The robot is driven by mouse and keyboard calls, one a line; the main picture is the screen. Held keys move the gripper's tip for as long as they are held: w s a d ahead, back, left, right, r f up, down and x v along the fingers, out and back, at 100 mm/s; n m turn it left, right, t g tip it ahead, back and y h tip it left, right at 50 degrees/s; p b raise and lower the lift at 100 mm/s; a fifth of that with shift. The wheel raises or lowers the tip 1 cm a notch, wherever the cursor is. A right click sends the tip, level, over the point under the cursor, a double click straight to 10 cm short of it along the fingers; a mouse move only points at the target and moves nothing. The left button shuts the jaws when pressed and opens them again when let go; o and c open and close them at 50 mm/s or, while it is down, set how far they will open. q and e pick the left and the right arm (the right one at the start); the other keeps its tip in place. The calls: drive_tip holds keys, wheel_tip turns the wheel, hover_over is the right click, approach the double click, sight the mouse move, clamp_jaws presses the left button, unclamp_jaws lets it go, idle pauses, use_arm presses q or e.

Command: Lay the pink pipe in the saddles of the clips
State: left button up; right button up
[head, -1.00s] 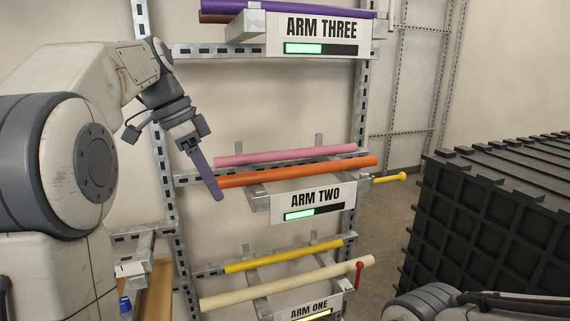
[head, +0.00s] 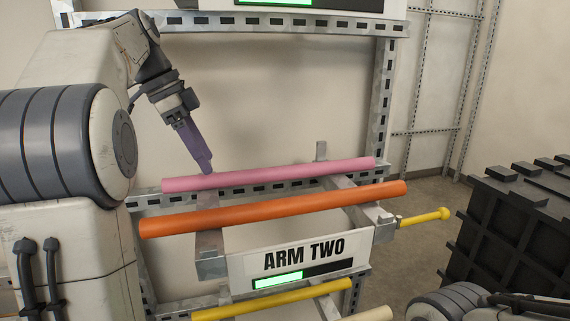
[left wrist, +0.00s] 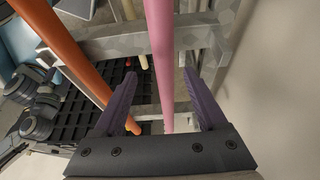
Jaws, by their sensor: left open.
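The pink pipe (head: 268,176) lies across the rear of the ARM TWO rack arms, behind an orange pipe. My left gripper (head: 207,168) reaches down at the left part of the pink pipe, with its purple fingers close to it. In the left wrist view, my left gripper (left wrist: 160,78) is open, and the pink pipe (left wrist: 158,45) runs between its two fingers with gaps on both sides. I cannot tell how deep the pipe sits between them. My right gripper is out of view. No clips or saddles can be made out.
The orange pipe (head: 275,208) lies parallel in front of the pink one. A yellow-handled rod (head: 425,217) sticks out at the right of the ARM TWO sign (head: 305,262). A yellow pipe (head: 275,300) lies below. A black ribbed crate (head: 520,225) stands at right.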

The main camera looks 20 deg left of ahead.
use_arm(q)
approach(274, 167)
drive_tip(key=x, duration=0.4)
drive_tip(key=shift+f+p, duration=0.35)
drive_tip(key=b+x, duration=0.1)
drive_tip(key=x, duration=0.4)
drive_tip(key=shift+d+b, duration=0.15)
drive_tip(key=shift+b, duration=0.15)
clamp_jaws()
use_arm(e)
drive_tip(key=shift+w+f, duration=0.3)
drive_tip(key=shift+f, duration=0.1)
